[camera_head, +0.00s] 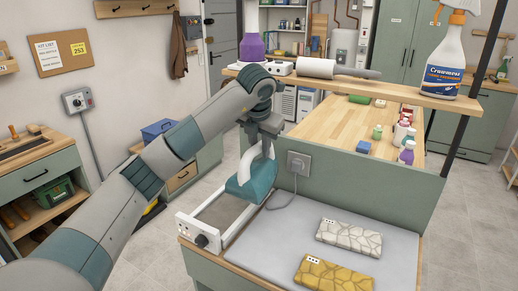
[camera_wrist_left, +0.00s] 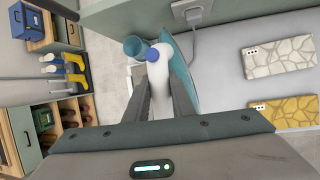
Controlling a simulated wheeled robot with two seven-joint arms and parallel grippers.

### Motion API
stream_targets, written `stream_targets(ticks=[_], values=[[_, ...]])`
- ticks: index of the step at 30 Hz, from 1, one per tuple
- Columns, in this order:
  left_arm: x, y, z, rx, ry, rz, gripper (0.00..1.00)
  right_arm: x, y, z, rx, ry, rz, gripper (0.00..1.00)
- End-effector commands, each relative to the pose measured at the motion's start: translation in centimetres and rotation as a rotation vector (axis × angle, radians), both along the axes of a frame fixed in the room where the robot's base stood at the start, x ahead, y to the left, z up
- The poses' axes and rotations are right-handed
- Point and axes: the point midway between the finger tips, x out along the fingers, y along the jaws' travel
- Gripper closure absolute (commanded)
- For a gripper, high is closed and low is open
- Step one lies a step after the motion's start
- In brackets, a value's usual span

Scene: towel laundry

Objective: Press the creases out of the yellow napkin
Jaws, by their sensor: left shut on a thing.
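The yellow napkin (camera_head: 333,275) lies folded, with a crackle-like crease pattern, at the front of the grey pad; it also shows at the right of the left wrist view (camera_wrist_left: 285,112). My left gripper (camera_head: 264,150) is shut on the white handle of a teal iron (camera_head: 250,186). The iron is at the back end of a white-framed stand (camera_head: 207,238) with a black knob, left of the pad; I cannot tell whether it touches the stand. In the left wrist view the fingers (camera_wrist_left: 158,85) flank the handle of the iron (camera_wrist_left: 184,68). My right gripper is out of view.
A pale grey napkin (camera_head: 348,237) lies behind the yellow one on the grey pad (camera_head: 285,232). A socket (camera_head: 298,163) with a cord is on the panel behind. A shelf (camera_head: 400,91) above it holds a spray bottle (camera_head: 444,55) and a lint roller (camera_head: 318,68). The pad's middle is clear.

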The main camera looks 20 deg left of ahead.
Motion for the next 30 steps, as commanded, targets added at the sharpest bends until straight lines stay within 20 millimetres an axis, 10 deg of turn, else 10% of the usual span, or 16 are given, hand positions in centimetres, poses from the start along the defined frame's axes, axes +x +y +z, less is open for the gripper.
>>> stream_targets(ticks=[5,6,9,30], values=[[0.1,0.0,0.3,-0.001,-0.006,0.0,1.0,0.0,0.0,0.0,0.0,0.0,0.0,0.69],[0.1,0.0,0.3,-0.001,-0.006,0.0,0.82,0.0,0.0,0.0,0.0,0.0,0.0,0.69],[0.1,0.0,0.3,-0.001,-0.006,0.0,1.0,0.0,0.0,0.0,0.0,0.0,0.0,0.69],[-1.8,-1.8,-1.9,0.0,-0.005,-0.371,1.0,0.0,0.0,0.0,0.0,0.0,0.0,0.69]])
